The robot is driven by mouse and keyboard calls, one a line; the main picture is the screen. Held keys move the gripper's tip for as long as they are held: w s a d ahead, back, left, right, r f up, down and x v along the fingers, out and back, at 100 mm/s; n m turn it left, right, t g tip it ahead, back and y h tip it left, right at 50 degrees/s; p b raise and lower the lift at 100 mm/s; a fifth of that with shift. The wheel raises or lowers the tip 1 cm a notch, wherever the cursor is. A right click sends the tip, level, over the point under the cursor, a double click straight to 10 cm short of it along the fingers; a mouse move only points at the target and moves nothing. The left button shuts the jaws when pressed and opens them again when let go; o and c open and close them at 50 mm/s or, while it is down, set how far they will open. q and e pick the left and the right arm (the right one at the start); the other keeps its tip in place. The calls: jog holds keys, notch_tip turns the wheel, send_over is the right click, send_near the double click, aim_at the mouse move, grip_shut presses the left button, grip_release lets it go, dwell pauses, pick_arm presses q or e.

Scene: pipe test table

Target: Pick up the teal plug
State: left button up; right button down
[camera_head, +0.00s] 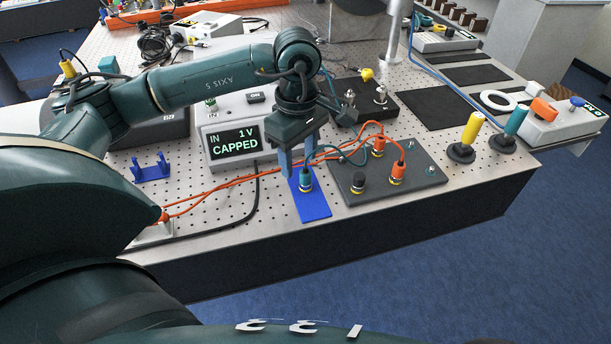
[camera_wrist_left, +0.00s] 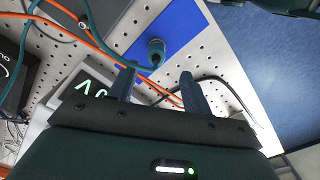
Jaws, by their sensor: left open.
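The teal plug (camera_head: 306,177) stands upright on a blue mat (camera_head: 314,209) near the table's front edge, with a yellow ring low on it. It also shows in the left wrist view (camera_wrist_left: 156,49), with a teal cable running from it to the left. My left gripper (camera_head: 299,168) points down over the plug, fingers apart and empty. In the left wrist view the plug lies beyond the fingertips (camera_wrist_left: 160,78), roughly between their lines. I cannot tell whether the fingers reach down to its height. My right gripper is not in view.
A grey panel (camera_head: 418,184) with orange and black plugs stands right of the mat. Orange cables (camera_head: 225,187) cross behind the plug. Yellow (camera_head: 471,128) and teal (camera_head: 516,121) handles stand at right.

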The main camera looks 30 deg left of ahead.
aim_at(305, 171)
pick_arm(q)
jog(key=f, duration=0.1)
jog(key=f+p, duration=0.1)
jog(key=f, duration=0.1)
jog(key=d+f, duration=0.1)
jog(key=shift+w+f, duration=0.25)
jog(key=shift+f, duration=0.35)
grip_shut()
